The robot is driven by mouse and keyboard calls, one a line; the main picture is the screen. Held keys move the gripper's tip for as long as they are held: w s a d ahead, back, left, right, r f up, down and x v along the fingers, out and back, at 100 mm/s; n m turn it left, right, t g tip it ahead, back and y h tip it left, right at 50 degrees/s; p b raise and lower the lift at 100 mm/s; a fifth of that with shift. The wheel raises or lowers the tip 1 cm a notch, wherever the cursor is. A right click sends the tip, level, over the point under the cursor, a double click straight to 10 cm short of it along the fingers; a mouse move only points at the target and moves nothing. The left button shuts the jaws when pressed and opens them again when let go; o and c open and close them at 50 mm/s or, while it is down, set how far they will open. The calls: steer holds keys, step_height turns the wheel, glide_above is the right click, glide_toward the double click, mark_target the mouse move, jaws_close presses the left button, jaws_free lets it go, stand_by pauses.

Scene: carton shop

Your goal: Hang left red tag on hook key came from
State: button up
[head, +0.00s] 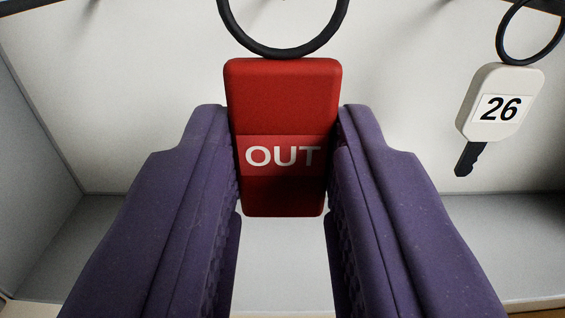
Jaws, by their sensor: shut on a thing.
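A red tag (282,105) with the white word OUT stands upright in the middle of the head view. A black ring (283,50) rises from its top edge and runs out of the picture at the top. My gripper (284,165) has purple fingers, one on each side of the tag, and is shut on it. The hook above the ring is out of view, so I cannot tell whether the ring is on a hook.
A white key (491,103) marked 26 hangs by a black ring (530,35) at the right. A pale back panel (400,85) is behind. A grey side wall (35,140) stands at the left, with a ledge (95,245) below.

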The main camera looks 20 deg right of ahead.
steer(key=shift+p+x, duration=0.5)
steer(key=shift+x, duration=0.5)
steer(key=shift+w+d+f+b, duration=0.2)
steer(key=shift+w+f+b, duration=0.25)
steer(key=shift+w+b, duration=0.05)
steer(key=shift+w+d+b, duration=0.1)
steer(key=shift+w+b, duration=0.15)
steer(key=shift+b, duration=0.2)
steer(key=o, duration=0.9)
